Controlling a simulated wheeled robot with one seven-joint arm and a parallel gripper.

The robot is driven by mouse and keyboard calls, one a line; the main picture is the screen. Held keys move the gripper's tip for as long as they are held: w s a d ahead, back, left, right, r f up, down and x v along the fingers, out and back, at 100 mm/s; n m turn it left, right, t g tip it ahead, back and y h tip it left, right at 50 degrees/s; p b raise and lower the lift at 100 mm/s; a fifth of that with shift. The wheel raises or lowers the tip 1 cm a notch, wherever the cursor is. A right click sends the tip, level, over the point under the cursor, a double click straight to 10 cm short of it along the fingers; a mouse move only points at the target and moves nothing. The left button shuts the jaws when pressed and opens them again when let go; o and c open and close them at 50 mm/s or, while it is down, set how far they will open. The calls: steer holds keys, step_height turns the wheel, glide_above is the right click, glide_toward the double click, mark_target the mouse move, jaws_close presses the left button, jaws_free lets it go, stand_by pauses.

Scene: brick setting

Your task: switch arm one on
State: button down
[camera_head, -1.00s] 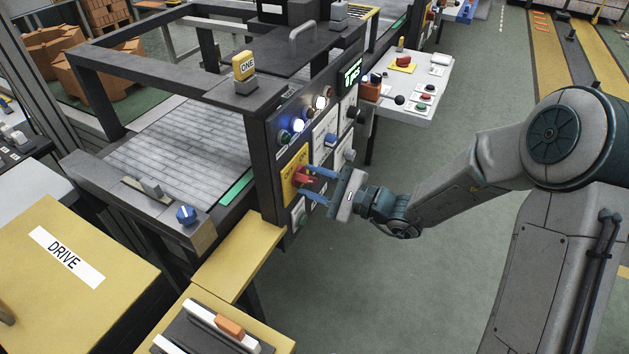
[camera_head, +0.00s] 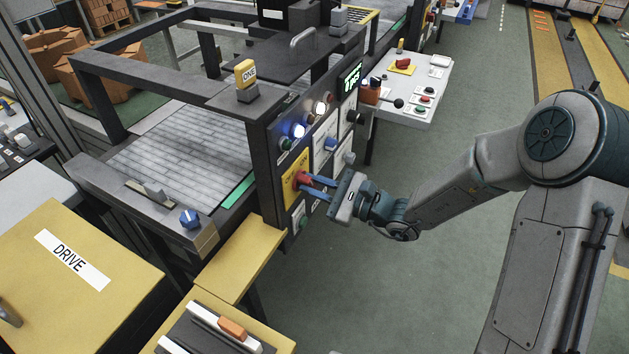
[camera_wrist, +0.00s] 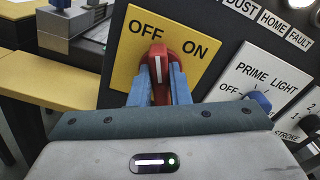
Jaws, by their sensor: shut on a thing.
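A red rotary knob (camera_wrist: 159,70) with a white pointer line sits on a yellow plate (camera_wrist: 203,84) marked OFF and ON. The pointer aims up towards the OFF lettering. The same red knob shows in the head view (camera_head: 303,180) on the front of a dark machine panel, on its yellow plate (camera_head: 290,186). A yellow tag reading ONE (camera_head: 245,72) stands on the machine frame above. My gripper (camera_head: 319,188) is shut on the knob, with one blue finger on each side. The fingers (camera_wrist: 159,88) hide the knob's lower sides.
The prime light switch (camera_wrist: 260,101), a blue knob, is close to the right of the fingers in the wrist view. Other knobs and lamps crowd the panel (camera_head: 284,222). A yellow ledge (camera_head: 240,262) juts out at lower left. Green floor (camera_head: 420,290) is free to the right.

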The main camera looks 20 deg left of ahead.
steer(key=m+p, duration=0.1)
steer(key=m, duration=0.1)
steer(key=m+p, duration=0.1)
steer(key=shift+w+r+m+p, duration=0.1)
steer(key=shift+r+m+p, duration=0.1)
steer(key=shift+m+p, duration=0.15)
steer(key=shift+w+f+m+p, duration=0.1)
steer(key=shift+w+m+p, duration=0.05)
steer(key=shift+m+p, duration=2.2)
steer(key=shift+w+f+m+p, duration=0.1)
steer(key=shift+m+p, duration=1.65)
steer(key=shift+m, duration=1.05)
steer(key=c, duration=1.4)
jaws_free()
steer(key=shift+o, duration=0.2)
steer(key=shift+d, duration=0.1)
steer(key=s+d+b, duration=0.1)
steer(key=d+b, duration=0.1)
steer(key=d, duration=1.1)
steer(key=shift+d, duration=0.35)
